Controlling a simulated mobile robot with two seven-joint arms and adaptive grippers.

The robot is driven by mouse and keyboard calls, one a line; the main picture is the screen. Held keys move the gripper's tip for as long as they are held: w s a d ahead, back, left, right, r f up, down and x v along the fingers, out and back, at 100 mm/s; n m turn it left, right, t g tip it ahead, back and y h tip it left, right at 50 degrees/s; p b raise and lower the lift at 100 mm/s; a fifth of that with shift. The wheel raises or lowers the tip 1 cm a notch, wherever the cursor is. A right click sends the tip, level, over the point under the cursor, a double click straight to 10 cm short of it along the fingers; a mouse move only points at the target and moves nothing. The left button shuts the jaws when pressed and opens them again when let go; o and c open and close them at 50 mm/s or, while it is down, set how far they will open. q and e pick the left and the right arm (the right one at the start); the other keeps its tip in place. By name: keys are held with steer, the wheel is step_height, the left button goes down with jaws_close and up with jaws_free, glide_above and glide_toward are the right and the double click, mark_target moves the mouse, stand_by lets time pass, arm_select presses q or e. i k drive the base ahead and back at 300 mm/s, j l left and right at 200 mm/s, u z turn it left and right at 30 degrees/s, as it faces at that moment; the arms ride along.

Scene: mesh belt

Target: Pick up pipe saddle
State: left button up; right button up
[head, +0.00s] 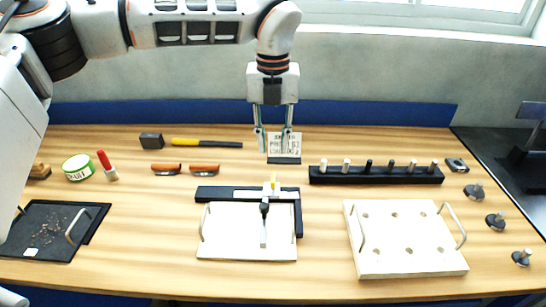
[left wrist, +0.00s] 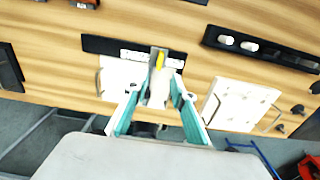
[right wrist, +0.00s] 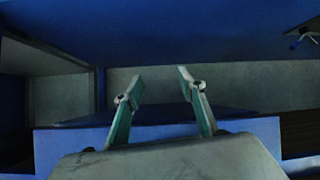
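No object is plainly recognisable as the pipe saddle. A small dark fitting with a grey opening (head: 457,165) lies at the back right of the table and may be it; I cannot tell for sure. My left gripper (head: 274,142) is open and empty, pointing down above the back middle of the table, in front of a small lettered card (head: 285,142), well left of that fitting. Its spread fingers also show in the left wrist view (left wrist: 153,92). My right gripper (right wrist: 160,88) is open and empty in the right wrist view, with blue surfaces beyond; it is outside the head view.
A black rack with several pegs (head: 375,175) stands at the back right. A white board with holes (head: 400,262) and a white board under a black square (head: 225,245) lie in front. Orange-handled pieces (head: 204,169), a hammer (head: 207,143) and a dark tray (head: 40,215) are left.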

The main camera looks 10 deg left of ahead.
mark_target(162, 168)
steer(key=k, duration=1)
